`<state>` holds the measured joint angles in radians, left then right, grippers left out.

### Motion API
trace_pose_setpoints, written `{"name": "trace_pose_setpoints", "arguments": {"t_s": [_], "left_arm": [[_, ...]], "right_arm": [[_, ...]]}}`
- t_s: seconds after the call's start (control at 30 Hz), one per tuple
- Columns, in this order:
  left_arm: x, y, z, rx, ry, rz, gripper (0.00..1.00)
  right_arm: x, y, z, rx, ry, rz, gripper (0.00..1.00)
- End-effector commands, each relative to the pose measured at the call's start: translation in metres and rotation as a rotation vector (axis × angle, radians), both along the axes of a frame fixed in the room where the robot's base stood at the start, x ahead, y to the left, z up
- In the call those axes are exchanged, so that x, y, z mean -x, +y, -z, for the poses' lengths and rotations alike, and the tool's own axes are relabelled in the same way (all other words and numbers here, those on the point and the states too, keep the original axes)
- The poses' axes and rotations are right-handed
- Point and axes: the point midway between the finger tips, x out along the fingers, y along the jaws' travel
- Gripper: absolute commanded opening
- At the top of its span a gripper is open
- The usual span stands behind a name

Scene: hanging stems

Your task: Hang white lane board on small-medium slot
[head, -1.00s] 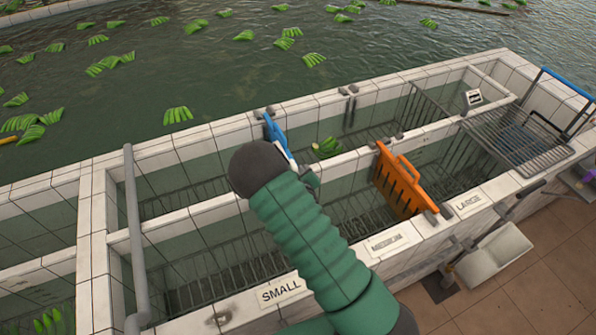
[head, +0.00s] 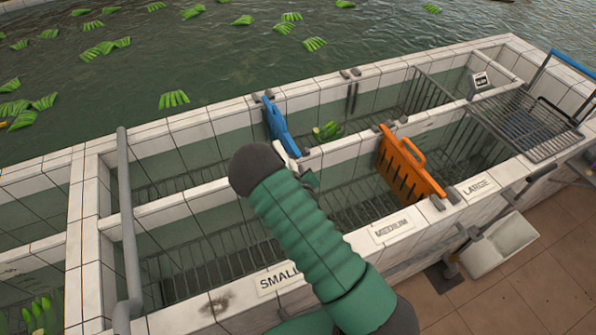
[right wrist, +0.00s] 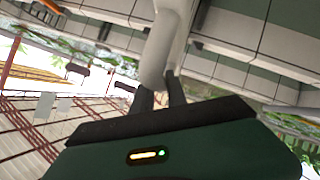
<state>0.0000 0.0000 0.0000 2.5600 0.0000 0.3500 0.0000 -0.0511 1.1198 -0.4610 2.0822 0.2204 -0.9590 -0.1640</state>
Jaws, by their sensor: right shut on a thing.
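In the head view, my green right forearm hides most of this gripper and the board. A small white piece (head: 288,147) shows beside the forearm's dark end, near the blue board. The small-medium stretch of the near channel lies between the SMALL sign (head: 278,278) and the MEDIUM sign (head: 394,229). My arm covers much of it, and I cannot see its slot clearly. My left gripper is out of view.
An orange board (head: 407,165) hangs across the near channel between MEDIUM and the LARGE sign (head: 478,187). A blue board (head: 275,122) hangs in the far channel, with green bananas (head: 327,131) beside it. A wire rack (head: 525,125) covers the right end. A grey pipe (head: 127,220) crosses at left.

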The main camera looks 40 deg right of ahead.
Motion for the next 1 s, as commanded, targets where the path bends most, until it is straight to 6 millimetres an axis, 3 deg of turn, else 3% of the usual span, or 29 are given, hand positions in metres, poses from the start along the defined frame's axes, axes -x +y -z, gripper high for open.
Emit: {"name": "trace_pose_setpoints", "arguments": {"t_s": [0.73,1.0], "left_arm": [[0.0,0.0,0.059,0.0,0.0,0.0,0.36],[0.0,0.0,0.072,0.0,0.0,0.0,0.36]], "right_arm": [[0.0,0.0,0.079,0.0,-0.002,0.0,0.0],[0.0,0.0,0.093,0.0,-0.002,0.0,0.0]]}}
